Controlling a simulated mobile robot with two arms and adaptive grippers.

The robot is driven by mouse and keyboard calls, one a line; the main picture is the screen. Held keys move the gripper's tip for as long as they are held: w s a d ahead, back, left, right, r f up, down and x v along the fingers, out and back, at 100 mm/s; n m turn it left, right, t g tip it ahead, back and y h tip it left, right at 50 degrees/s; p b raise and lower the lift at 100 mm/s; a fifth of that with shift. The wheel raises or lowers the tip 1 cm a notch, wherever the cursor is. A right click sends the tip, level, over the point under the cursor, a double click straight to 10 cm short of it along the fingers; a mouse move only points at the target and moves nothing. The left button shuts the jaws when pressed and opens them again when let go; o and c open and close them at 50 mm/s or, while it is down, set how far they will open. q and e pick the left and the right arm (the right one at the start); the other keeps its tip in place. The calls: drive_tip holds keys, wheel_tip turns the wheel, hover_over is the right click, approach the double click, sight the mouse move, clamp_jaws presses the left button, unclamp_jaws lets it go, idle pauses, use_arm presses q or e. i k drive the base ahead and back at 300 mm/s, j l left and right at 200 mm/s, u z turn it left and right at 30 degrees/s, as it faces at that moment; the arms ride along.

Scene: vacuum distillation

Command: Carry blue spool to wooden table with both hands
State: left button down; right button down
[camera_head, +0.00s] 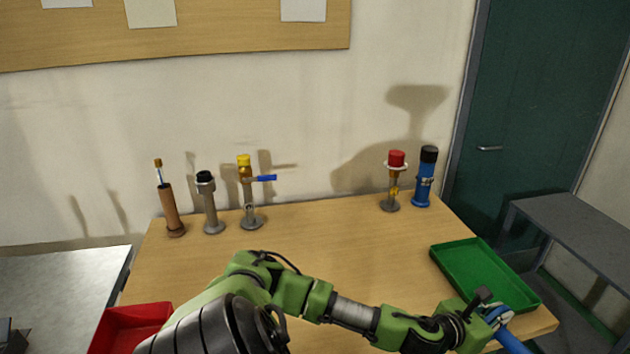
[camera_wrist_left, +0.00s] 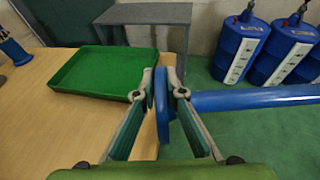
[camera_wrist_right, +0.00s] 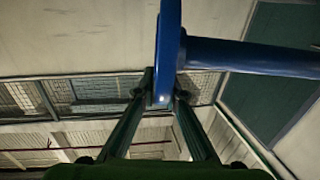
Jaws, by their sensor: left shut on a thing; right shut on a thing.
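The blue spool (camera_head: 514,344) shows in part at the lower right of the head view, by the front right corner of the wooden table (camera_head: 310,250). My left gripper (camera_head: 492,310) is shut on its rim. In the left wrist view the spool's disc (camera_wrist_left: 161,108) stands between the fingers, and its shaft (camera_wrist_left: 255,99) runs off to the right. In the right wrist view my right gripper (camera_wrist_right: 163,92) is shut on the rim of a blue disc (camera_wrist_right: 168,45), with a blue shaft (camera_wrist_right: 250,57) beside it. The right gripper is outside the head view.
A green tray (camera_head: 483,246) lies on the table's right side, close to my left gripper. A red tray (camera_head: 125,322) is at the front left. Several upright fittings (camera_head: 210,212) stand along the back edge. The table's middle is clear. A grey bench (camera_head: 580,235) stands at right.

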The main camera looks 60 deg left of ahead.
sight(318, 266)
drive_tip(key=i+u, duration=0.25)
drive_tip(key=u, duration=0.2)
drive_tip(key=i+u, duration=0.3)
drive_tip(key=u, duration=0.2)
drive_tip(key=i+u, duration=0.2)
drive_tip(key=u, duration=0.15)
drive_tip(key=i+u, duration=0.35)
drive_tip(key=k+u, duration=0.1)
drive_tip(key=u, duration=0.8)
